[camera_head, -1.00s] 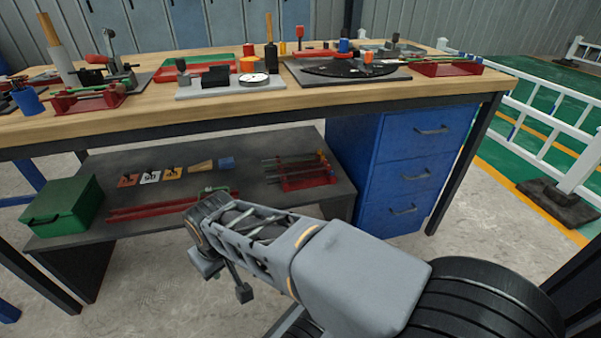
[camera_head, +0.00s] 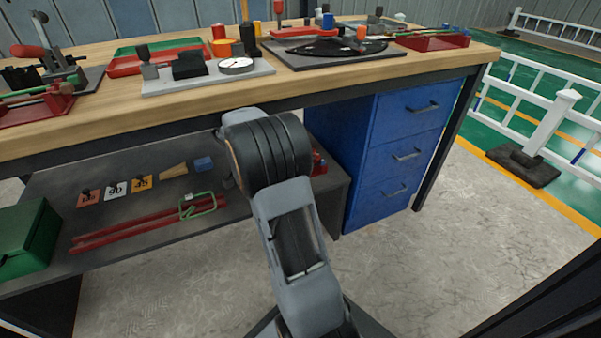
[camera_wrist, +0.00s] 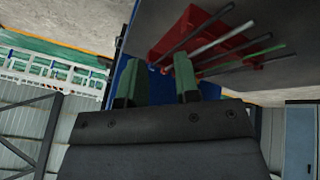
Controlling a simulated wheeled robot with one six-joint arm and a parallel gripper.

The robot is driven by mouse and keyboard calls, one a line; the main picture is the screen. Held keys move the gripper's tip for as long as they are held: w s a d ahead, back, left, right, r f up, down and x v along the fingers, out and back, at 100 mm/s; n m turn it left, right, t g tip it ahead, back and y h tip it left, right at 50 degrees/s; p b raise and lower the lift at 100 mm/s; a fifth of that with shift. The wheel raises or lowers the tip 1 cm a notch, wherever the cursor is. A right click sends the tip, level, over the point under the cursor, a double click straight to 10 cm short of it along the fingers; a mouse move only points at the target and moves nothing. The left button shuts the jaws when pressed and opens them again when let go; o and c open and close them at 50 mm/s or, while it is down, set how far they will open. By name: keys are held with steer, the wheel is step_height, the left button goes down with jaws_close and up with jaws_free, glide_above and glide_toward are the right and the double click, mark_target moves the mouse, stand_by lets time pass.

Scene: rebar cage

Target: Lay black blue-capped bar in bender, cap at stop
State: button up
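The bender, a black disc on a dark plate (camera_head: 300,62) with blue and orange pegs, sits on the bench top in the head view. In the wrist view a red rack (camera_wrist: 195,18) on the lower shelf holds several thin bars (camera_wrist: 222,39), dark, grey and greenish. I cannot tell which bar is black with a blue cap; no blue cap shows clearly. In the head view my arm hides nearly all of this rack. My gripper (camera_wrist: 158,82) shows in the wrist view with its two green-grey fingers apart and nothing between them. The rack and bars lie beyond the fingertips.
The wooden bench top (camera_head: 215,108) overhangs the lower shelf (camera_head: 130,258). A blue drawer cabinet (camera_head: 405,150) stands right of the shelf. The shelf holds red rails (camera_head: 150,225), number cards and a green box (camera_head: 25,240). Floor at the right front is clear.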

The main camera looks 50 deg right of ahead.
steer(key=w+d+m, duration=0.1)
steer(key=d+m, duration=0.1)
steer(key=d, duration=0.1)
steer(key=w+d+f+m+h, duration=0.1)
steer(key=d+m, duration=0.1)
steer(key=d, duration=0.1)
steer(key=d+m+g+h, duration=0.1)
steer(key=d+m, duration=0.1)
steer(key=m, duration=0.1)
steer(key=shift+w+d+f, duration=0.25)
steer(key=shift+w+d, duration=0.15)
steer(key=shift+d+f+b, duration=0.2)
steer(key=shift+d+b, duration=0.05)
steer(key=shift+b, duration=0.05)
steer(key=shift+b+x, duration=0.65)
steer(key=shift+x, duration=4)
steer(key=shift+s+d+r, duration=0.1)
jaws_close()
steer(key=shift+r, duration=0.2)
step_height(320, 180, up, 7)
steer(key=p, duration=0.3)
steer(key=shift+r, duration=0.15)
